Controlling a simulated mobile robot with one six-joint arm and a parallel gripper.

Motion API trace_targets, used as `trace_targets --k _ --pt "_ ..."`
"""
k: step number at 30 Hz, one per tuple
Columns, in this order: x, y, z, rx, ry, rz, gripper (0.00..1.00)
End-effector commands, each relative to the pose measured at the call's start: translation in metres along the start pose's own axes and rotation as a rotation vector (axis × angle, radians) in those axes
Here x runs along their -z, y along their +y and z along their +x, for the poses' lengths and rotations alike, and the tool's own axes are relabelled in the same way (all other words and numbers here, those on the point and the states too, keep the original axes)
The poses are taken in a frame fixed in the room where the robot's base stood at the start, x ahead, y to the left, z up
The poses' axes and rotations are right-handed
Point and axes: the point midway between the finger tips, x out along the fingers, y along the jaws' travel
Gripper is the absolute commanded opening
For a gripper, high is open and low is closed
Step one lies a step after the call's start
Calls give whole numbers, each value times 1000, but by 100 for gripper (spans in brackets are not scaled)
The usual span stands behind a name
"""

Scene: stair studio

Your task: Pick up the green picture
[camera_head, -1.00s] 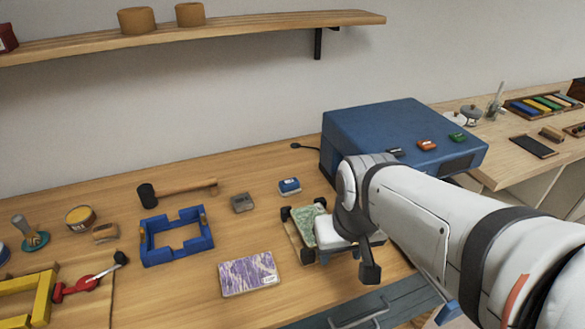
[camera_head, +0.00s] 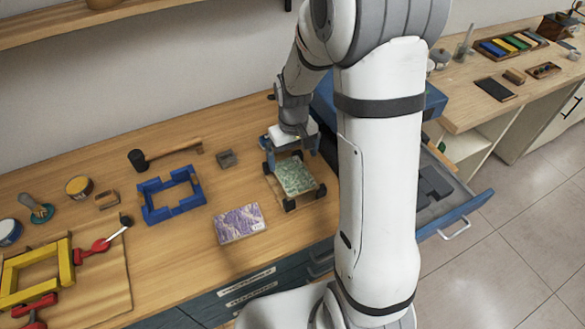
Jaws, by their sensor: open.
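I cannot tell whether the fingers touch the picture. A similar purple picture (camera_head: 240,223) lies flat on the bench to its left.
A blue clamp frame (camera_head: 172,210), a mallet (camera_head: 165,153) and a small grey block (camera_head: 227,158) lie to the left. A yellow frame (camera_head: 36,272) is at the far left. A blue box (camera_head: 433,103) is partly behind my arm, above an open drawer (camera_head: 458,213).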

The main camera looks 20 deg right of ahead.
Motion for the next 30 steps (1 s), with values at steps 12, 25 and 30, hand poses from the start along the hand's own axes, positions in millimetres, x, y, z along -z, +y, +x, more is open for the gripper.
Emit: trace_targets --k 12,25,30 --pt "4 4 43 1 -4 2 100" --pt "5 5 69 0 1 3 100" --pt "5 5 69 0 1 3 92"
